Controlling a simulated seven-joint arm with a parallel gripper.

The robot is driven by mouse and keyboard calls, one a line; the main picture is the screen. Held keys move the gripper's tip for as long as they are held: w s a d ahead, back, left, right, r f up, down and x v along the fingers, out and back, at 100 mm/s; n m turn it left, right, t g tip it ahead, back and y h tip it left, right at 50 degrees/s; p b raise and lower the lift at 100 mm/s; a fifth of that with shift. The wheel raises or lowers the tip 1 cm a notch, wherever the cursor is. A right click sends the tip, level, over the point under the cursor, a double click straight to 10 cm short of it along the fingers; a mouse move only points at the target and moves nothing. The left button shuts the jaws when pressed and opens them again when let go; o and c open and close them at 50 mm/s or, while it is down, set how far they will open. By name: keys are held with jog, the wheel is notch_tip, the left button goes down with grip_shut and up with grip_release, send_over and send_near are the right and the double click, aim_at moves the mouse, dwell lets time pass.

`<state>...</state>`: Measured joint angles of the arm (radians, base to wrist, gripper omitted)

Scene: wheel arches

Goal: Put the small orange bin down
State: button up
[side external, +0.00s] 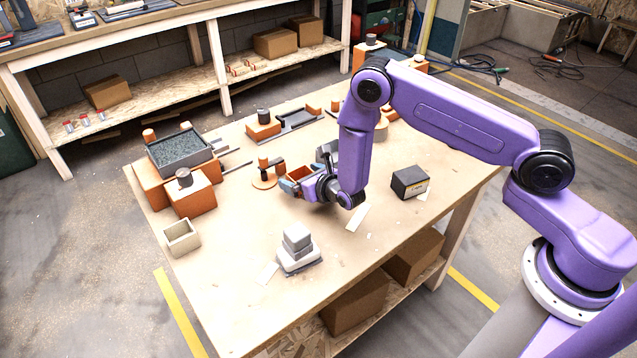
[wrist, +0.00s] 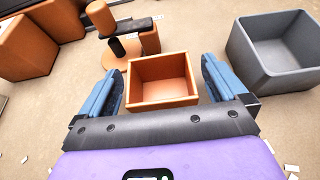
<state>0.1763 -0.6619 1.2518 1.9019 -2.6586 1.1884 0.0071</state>
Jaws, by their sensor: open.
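The small orange bin (wrist: 162,80) is an open-topped, empty square box. In the wrist view it sits between the two blue fingers of my gripper (wrist: 162,84), with a visible gap on each side. In the side view the bin (side external: 300,173) shows at the fingers of my gripper (side external: 295,182), low over the wooden table (side external: 220,250). My gripper is open around the bin. The bin appears upright on the table; its underside is hidden.
A larger grey bin (wrist: 278,50) stands right of the orange bin in the wrist view. An orange stand with a dark cylinder (wrist: 125,42) is just beyond. A beige bin (side external: 182,238), stacked grey blocks (side external: 298,245) and a black box (side external: 409,183) stand on the table. The front middle is largely clear.

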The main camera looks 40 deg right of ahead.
jog(key=v, duration=1)
jog(key=shift+w, duration=0.1)
jog(key=s+d+r+m+g+h, duration=0.2)
jog(key=s+d+r+m+h, duration=0.2)
jog(key=d+r+m+h, duration=0.25)
jog(key=s+d+r+m+g+h, duration=0.25)
jog(key=s+d+r+m, duration=0.2)
jog(key=r+m, duration=0.35)
jog(key=s+a+r+m+g+y, duration=0.2)
jog(key=s+m+g+y, duration=0.2)
jog(key=s, duration=0.8)
jog(key=s+a+r+m+g+y, duration=0.2)
jog(key=s+m+g+y, duration=0.3)
jog(key=s, duration=0.7)
jog(key=shift+s+a+r, duration=0.2)
jog(key=shift+s+r, duration=0.2)
jog(key=shift+r, duration=0.05)
